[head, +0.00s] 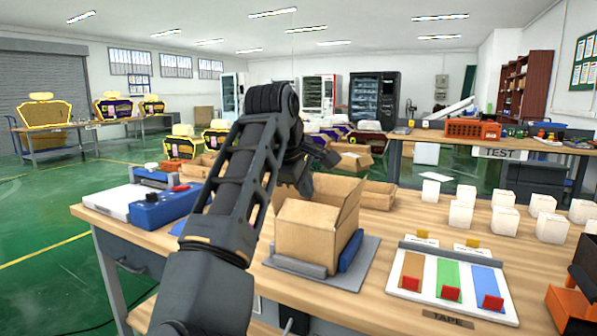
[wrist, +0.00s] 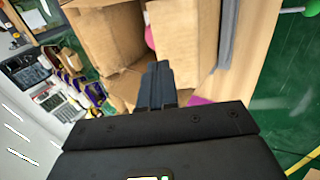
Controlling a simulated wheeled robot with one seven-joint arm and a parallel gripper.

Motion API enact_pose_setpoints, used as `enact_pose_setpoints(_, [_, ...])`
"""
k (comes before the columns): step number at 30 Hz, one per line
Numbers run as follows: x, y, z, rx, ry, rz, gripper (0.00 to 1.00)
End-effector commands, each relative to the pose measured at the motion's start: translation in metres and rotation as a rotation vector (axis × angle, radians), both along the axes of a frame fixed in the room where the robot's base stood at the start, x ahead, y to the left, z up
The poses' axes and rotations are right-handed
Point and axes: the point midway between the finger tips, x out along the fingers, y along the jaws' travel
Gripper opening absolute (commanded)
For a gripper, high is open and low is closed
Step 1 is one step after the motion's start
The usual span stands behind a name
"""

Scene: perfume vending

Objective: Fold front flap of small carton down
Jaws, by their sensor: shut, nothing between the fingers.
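The small carton (head: 303,238) is brown cardboard and stands upright on a grey plate (head: 355,273) on the wooden table. Its top is open, with a tall flap raised at the right and back. My gripper (wrist: 158,82) is shut and empty. In the wrist view its fingertips are at the opening between cardboard walls or flaps of the carton (wrist: 105,42); I cannot tell whether they touch. Something pink (wrist: 150,38) shows inside the opening. In the head view my arm hides the carton's left back side, and the fingertips cannot be made out clearly.
A blue bar (head: 351,251) lies along the carton's right side and a grey bar (head: 298,262) along its front. A white board with coloured strips (head: 447,276) lies to the right, with several white boxes (head: 505,220) behind it. A blue device (head: 165,205) stands at the left.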

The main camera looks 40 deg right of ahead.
Motion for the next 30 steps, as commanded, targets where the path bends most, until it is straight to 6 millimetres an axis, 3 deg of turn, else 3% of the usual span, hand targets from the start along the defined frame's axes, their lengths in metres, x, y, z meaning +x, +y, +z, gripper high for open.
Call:
enact_pose_setpoints(9, [0.007, -0.020, -0.028, -0.001, 0.001, 0.000, 0.00])
enact_pose_setpoints(30, [0.009, -0.025, -0.031, 0.063, 0.020, 0.000, 0.00])
